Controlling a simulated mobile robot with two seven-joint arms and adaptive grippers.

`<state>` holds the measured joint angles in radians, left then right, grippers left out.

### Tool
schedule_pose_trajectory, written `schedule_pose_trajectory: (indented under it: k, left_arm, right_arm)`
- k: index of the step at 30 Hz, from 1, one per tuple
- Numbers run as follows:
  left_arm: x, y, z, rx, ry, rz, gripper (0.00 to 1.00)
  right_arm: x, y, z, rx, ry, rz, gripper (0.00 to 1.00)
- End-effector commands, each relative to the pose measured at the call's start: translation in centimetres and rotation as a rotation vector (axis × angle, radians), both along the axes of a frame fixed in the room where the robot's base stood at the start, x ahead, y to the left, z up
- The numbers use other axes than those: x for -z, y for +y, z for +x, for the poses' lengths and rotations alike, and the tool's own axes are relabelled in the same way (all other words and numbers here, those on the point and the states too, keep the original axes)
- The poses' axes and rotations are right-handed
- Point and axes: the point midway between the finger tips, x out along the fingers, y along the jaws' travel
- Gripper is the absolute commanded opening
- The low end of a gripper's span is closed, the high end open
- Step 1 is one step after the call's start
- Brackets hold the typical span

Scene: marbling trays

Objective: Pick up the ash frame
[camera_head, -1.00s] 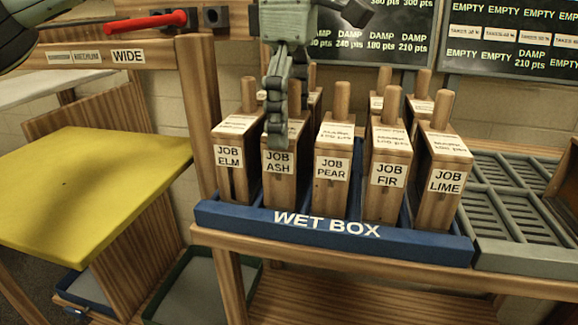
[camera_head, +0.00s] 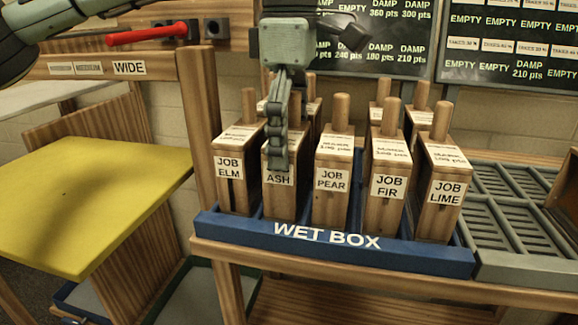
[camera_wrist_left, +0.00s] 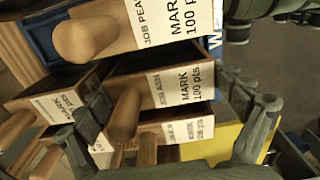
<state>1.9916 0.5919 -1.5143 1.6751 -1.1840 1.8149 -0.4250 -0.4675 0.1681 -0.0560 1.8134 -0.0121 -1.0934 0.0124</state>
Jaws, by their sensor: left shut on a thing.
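The ash frame (camera_head: 282,198) is a wooden block with a white label and an upright peg handle. It stands in the blue wet box (camera_head: 330,240), between the elm frame (camera_head: 232,190) and the pear frame (camera_head: 330,205). My left gripper (camera_head: 279,160) comes down from above and is shut on the ash frame. My right gripper is out of view.
The fir frame (camera_head: 385,205) and lime frame (camera_head: 437,215) stand close to the right, with more frames behind. A grey slotted rack (camera_head: 510,265) is right of the box. A wooden post (camera_head: 200,120) and yellow board (camera_head: 90,200) are left.

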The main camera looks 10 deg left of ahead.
Motion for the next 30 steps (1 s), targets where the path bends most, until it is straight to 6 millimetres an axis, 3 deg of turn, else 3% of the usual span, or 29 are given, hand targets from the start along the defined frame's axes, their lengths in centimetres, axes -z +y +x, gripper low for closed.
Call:
schedule_pose_trajectory:
  k: [5, 21, 25, 30]
  left_arm:
    - [-1.2, -0.1, 0.0, 0.001, -0.001, 0.000, 0.44]
    - [-11.3, 0.0, 0.0, 0.000, -0.002, 0.000, 0.44]
    - [-13.2, -0.1, 0.0, 0.001, -0.001, 0.000, 0.44]
    - [-14.8, 0.0, 0.0, -0.001, -0.004, 0.001, 0.44]
  right_arm:
    - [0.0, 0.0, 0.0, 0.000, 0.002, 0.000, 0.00]
    - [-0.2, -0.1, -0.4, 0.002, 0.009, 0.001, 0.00]
    - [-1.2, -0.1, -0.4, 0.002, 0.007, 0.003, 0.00]
    - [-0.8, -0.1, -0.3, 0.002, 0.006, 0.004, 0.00]
